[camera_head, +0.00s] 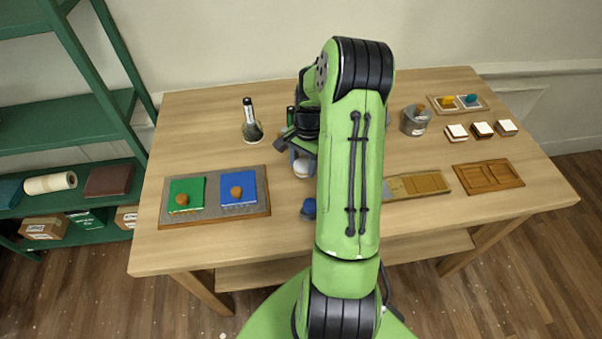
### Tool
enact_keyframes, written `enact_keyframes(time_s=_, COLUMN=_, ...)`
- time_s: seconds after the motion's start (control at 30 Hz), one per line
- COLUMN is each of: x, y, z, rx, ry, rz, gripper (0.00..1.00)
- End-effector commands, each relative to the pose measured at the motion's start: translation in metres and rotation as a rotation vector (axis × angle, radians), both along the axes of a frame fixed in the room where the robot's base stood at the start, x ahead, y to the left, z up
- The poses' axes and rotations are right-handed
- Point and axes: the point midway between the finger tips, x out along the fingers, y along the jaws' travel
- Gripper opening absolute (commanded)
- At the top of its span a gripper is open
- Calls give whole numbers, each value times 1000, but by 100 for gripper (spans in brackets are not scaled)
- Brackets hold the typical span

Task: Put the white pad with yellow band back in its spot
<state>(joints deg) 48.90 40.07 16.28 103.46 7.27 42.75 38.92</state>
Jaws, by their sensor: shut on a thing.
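My gripper (301,150) is left of my green forearm, above the middle of the table, and is partly hidden by the arm. It is shut on a small white thing (302,169) with a yellowish lower part, which looks like the white pad with yellow band. Most of that pad is hidden, and I cannot tell whether it touches the table. Which spot belongs to the pad is not clear from this view. A wooden tray with recesses (489,177) lies at the right, and a yellowish tray (419,186) lies beside it, partly behind my arm.
A dark-topped bottle (250,121), a blue knob (309,207), a grey jar (415,120), several small blocks (482,129) and a small knobbed tray (457,104) stand around.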

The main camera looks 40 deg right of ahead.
Motion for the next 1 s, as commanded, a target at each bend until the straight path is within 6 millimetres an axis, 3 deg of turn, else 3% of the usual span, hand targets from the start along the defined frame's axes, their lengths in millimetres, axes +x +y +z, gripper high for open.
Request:
enact_keyframes(time_s=0.2, x=-1, y=1, z=-36, rx=2, ry=2, rz=0, gripper=31)
enact_keyframes(time_s=0.53, x=0, y=0, z=-40, rx=-1, ry=0, rz=1, gripper=31)
enact_keyframes(time_s=0.57, x=0, y=0, z=-40, rx=-1, ry=0, rz=1, gripper=57)
enact_keyframes(time_s=0.7, x=0, y=0, z=-39, rx=0, ry=0, rz=1, gripper=78)
enact_keyframes(time_s=1.0, x=0, y=0, z=-37, rx=0, ry=0, rz=1, gripper=81)
